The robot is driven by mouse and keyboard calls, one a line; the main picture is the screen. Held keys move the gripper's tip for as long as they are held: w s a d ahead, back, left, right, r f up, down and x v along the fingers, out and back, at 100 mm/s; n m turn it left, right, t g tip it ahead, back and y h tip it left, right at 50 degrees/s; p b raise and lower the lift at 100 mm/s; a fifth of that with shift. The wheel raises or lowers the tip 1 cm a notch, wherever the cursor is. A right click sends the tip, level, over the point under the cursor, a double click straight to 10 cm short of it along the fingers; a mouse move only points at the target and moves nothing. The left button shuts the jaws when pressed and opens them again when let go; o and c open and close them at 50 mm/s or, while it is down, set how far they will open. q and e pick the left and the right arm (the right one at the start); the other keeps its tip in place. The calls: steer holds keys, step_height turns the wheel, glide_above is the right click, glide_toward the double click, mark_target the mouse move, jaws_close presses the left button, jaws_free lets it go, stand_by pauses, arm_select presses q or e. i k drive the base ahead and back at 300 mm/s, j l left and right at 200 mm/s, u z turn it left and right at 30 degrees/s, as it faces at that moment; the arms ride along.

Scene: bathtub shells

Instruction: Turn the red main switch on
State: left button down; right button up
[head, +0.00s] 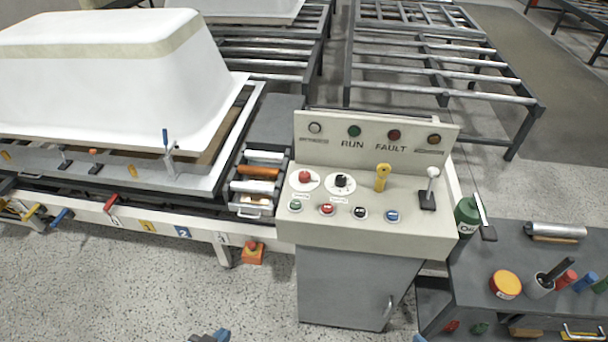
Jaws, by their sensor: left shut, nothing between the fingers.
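The red main switch (305,177) is a red rotary knob on a round white plate, at the upper left of the control desk's sloping top (410,212). Its exact angle is too small to read. A black knob (342,180) on a similar plate sits just right of it. My left gripper (212,336) shows only as a dark and blue piece at the bottom edge, shut and empty, well below and left of the desk and apart from the switch. My right gripper is not seen clearly.
Several push buttons (327,209) line the front of the desk. A yellow key-like handle (382,177) and a white-knobbed lever (430,186) stand up right of the knobs. A white tub shell (110,80) fills the left. A workbench (490,262) stands at right.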

mark_target(305, 177)
steer(key=j+u, duration=0.3)
steer(key=u, duration=0.15)
steer(key=j+u, duration=0.3)
steer(key=u, duration=0.15)
steer(key=k, duration=0.05)
